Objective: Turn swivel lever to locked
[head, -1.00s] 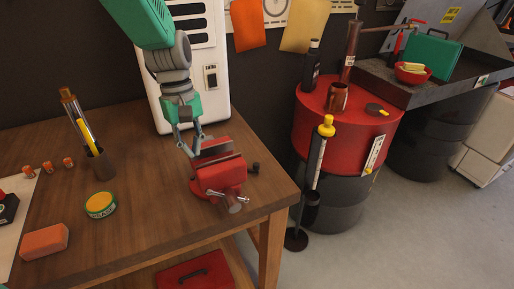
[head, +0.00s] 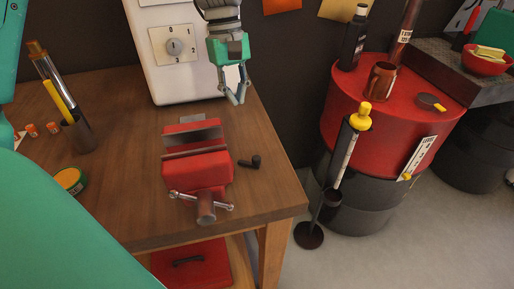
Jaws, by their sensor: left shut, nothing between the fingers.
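The red bench vise (head: 197,170) stands on the wooden workbench, its grey jaws facing up and its screw handle toward me. A small black swivel lever (head: 250,161) sticks out at the right side of the vise base, with a knob at its end. My left gripper (head: 238,102) is behind and above the lever, pointing down. Its grey fingers are shut, empty, and apart from both the lever and the vise. Any lock marking is too small to make out. My right gripper is not in view.
A white cabinet with a dial (head: 174,47) stands behind the vise. A cup of tools (head: 78,135) and a green-yellow tin (head: 70,180) are on the left. A red drum (head: 345,100) and a yellow-topped stand (head: 345,150) are beyond the bench's right edge. My green arm covers the lower left.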

